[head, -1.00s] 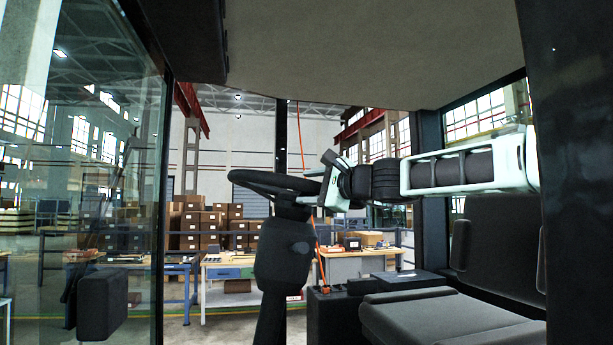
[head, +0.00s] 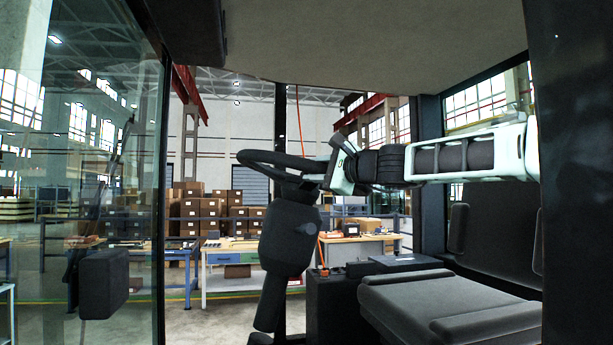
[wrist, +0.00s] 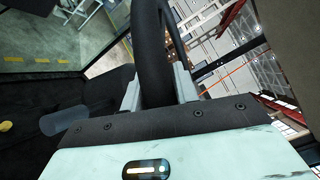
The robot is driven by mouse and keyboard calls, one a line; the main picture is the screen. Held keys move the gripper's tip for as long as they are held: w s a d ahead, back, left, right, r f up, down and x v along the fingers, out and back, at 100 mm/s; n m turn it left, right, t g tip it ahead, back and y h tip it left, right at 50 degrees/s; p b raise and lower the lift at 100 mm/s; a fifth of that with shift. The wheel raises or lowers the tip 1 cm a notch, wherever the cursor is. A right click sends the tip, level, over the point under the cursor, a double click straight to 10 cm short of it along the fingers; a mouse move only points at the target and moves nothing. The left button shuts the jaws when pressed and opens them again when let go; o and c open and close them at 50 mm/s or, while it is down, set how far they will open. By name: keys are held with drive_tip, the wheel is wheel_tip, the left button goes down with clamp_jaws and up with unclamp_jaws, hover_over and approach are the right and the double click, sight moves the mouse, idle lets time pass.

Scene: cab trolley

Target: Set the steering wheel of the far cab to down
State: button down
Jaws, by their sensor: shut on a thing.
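The black steering wheel (head: 262,157) sits on top of a dark column (head: 289,240) inside the cab, tilted with its right side lower. The column leans, with its foot to the left of its top. My gripper (head: 328,178) comes in from the right and is shut on the wheel's right side. In the wrist view, the wheel rim (wrist: 153,65) runs between the two grey fingers of my gripper (wrist: 158,92). Most of the fingers are hidden in the head view.
A dark seat (head: 425,300) stands below my arm, with a black side console (head: 340,290) beside it. A dark cab pillar (head: 575,200) stands at the right and a glass pane (head: 100,190) at the left. Workbenches and boxes (head: 235,215) are outside, behind the cab.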

drive_tip(key=w+d+f+m+t+b, duration=0.1)
drive_tip(key=d+f+b, duration=0.2)
drive_tip(key=d+b, duration=0.2)
drive_tip(key=w+d+f+m+b, duration=0.2)
drive_tip(key=d+b, duration=0.3)
drive_tip(key=d, duration=0.3)
drive_tip(key=shift+d+f+m+t+y, duration=0.3)
drive_tip(key=shift+f+t+y, duration=0.1)
drive_tip(key=shift+f, duration=0.25)
drive_tip(key=c, duration=1.2)
unclamp_jaws()
drive_tip(key=shift+c, duration=0.2)
drive_tip(key=shift+o, duration=0.8)
drive_tip(key=shift+d, duration=0.25)
drive_tip(key=b+v, duration=0.9)
drive_tip(key=v, duration=0.8)
drive_tip(key=shift+s+b, duration=0.3)
drive_tip(key=shift+s, duration=0.05)
drive_tip(key=shift+r, duration=0.1)
